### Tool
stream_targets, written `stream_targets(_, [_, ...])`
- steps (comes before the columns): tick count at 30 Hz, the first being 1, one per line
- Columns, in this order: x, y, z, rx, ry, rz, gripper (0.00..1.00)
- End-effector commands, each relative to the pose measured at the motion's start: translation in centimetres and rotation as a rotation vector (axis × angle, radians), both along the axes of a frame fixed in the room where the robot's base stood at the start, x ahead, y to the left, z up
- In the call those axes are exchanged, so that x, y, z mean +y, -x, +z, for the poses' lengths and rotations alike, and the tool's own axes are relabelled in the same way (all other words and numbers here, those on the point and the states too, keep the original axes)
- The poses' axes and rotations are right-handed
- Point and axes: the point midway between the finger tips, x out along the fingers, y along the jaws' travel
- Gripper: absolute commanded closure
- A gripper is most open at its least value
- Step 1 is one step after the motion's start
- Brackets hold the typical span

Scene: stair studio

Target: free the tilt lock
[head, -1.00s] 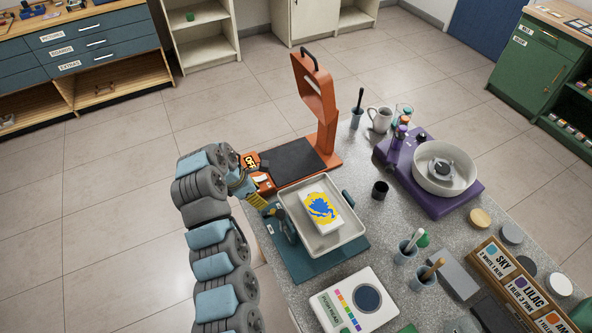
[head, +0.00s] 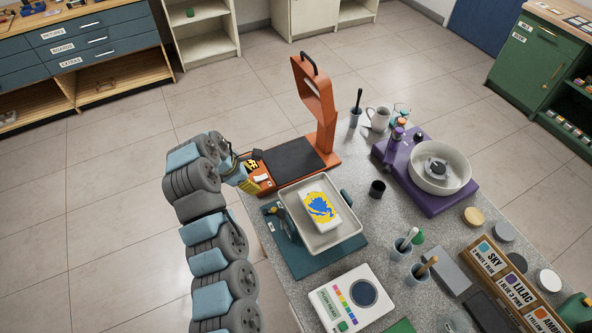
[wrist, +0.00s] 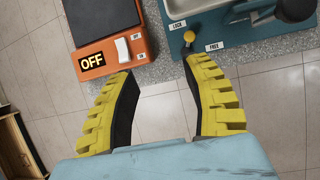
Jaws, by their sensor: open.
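The teal tilt base (head: 305,262) carries a pale tray (head: 347,236) with a white, blue-and-yellow block (head: 319,208) in it. In the wrist view, the teal base (wrist: 240,28) shows at the upper right with a small yellow-knobbed lever (wrist: 188,37) at its near-left corner. A LOCK label (wrist: 177,25) and a FREE label (wrist: 214,47) sit beside the lever. I cannot tell its exact setting. My gripper (wrist: 160,70) is open and empty; its right fingertip is close to the lever, and contact is unclear. My gripper also shows in the head view (head: 249,178).
An orange stand (head: 322,115) with an OFF sign (wrist: 92,62) and white rocker switch (wrist: 122,50) is near my left finger. A purple wheel unit (head: 432,198), cups and a white colour panel (head: 335,302) crowd the table. The floor on the left is clear.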

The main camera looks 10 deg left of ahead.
Motion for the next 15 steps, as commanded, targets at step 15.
stream_targets(15, [-0.6,-5.8,-1.7,-0.267,-0.182,-0.053,0.51])
